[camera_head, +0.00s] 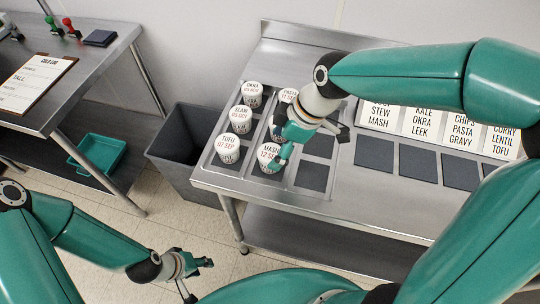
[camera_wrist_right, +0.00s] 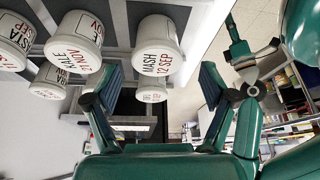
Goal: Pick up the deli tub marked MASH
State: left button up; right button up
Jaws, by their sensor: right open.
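The white deli tub marked MASH, 12 SEP (camera_head: 267,161), stands upright in a well of the steel counter, front of the second column. It also shows in the right wrist view (camera_wrist_right: 158,52), tilted by the camera angle. My right gripper (camera_head: 310,147) is just right of and above the tub, its fingers apart. In the right wrist view my right gripper (camera_wrist_right: 158,90) is open and empty, the tub beyond its fingers; no contact shows. My left gripper (camera_head: 196,278) is open and empty over the floor, away from the counter; it also shows in the right wrist view (camera_wrist_right: 250,65).
Close by stand tubs marked TOFU (camera_head: 228,148), SLAW (camera_head: 240,118), OKRA (camera_head: 252,94) and PASTA (camera_head: 289,95). A KALE tub (camera_wrist_right: 75,42) shows in the wrist view. Dark squares (camera_head: 374,152) lie before label cards. A grey bin (camera_head: 180,165) stands left.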

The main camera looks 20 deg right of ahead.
aim_at(272, 152)
jog(key=shift+p+x, duration=0.65)
jog(key=shift+x, duration=2.55)
jog(key=shift+w+d, duration=0.15)
jog(key=shift+w, duration=0.05)
jog(key=c, duration=1.2)
